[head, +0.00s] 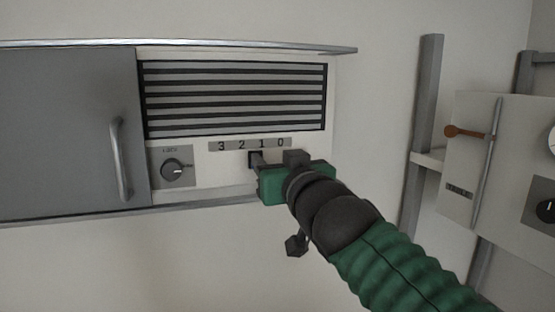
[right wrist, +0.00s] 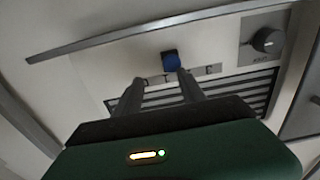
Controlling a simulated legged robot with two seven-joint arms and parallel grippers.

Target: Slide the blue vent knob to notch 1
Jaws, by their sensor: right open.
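The blue vent knob (right wrist: 170,60) shows in the right wrist view, just beyond the tips of my right gripper (right wrist: 160,77). It lies nearer the right-hand finger in that view; I cannot tell if they touch. In the head view my right gripper (head: 274,160) is open at the panel, just under the number strip (head: 250,144) marked 3, 2, 1, 0. I cannot read the knob's notch. My left gripper is not in view.
Above the strip is a slatted vent grille (head: 235,98). A dark rotary dial (head: 172,168) sits left of the strip, beside a grey door with a handle (head: 120,158). A metal ledge (head: 200,45) juts out above.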

